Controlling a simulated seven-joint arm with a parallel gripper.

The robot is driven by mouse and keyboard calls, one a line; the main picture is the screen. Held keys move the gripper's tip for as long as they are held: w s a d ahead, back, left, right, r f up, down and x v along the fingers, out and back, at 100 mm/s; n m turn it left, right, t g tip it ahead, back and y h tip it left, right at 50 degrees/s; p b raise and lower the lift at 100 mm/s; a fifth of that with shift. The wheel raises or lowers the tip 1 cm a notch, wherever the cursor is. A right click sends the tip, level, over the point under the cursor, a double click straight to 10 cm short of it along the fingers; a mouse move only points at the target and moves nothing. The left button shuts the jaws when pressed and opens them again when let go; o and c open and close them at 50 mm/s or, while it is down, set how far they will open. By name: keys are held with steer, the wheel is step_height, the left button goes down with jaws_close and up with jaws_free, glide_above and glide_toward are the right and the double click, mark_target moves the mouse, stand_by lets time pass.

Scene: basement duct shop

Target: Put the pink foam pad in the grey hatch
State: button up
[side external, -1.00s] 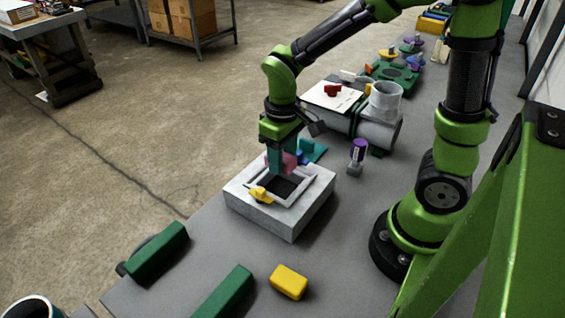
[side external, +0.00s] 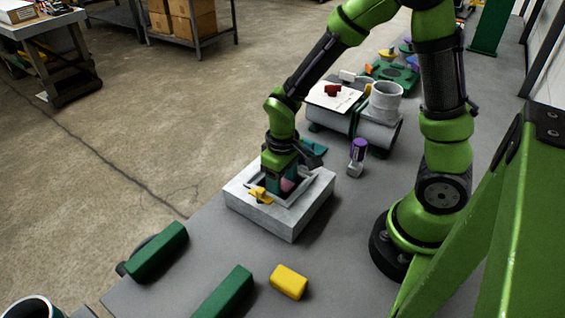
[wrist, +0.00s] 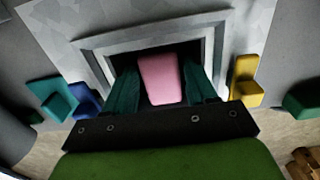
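The grey hatch (side external: 312,200) is a pale grey block with a raised frame around a dark square opening, on the bench in the side view. It also fills the top of the wrist view (wrist: 230,18). My gripper (side external: 281,186) points down at the opening, its teal fingers at frame level. The pink foam pad (wrist: 161,79) sits between the two fingers in the wrist view, over or partly in the dark opening. The fingers appear to touch both sides of the pad. In the side view only a small part of the pad (side external: 288,184) shows; its lower end is hidden.
A yellow piece (side external: 259,194) sits at the hatch's near-left edge. A teal piece (side external: 314,148) lies behind it. A purple-topped object (side external: 358,152) stands to the right, before a grey duct (side external: 378,132). Green blocks (side external: 158,250) and a yellow block (side external: 288,282) lie in front.

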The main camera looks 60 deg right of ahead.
mark_target(282, 183)
steer(key=shift+r, duration=0.1)
steer(key=s+r+m+t+y, duration=0.1)
steer(key=s+r+m+t, duration=0.1)
steer(key=r, duration=0.8)
steer(key=s+r+m+t+y, duration=0.1)
steer(key=s+r+t, duration=0.4)
steer(key=r, duration=0.6)
steer(key=shift+a+m, duration=0.15)
steer(key=shift+m, duration=0.35)
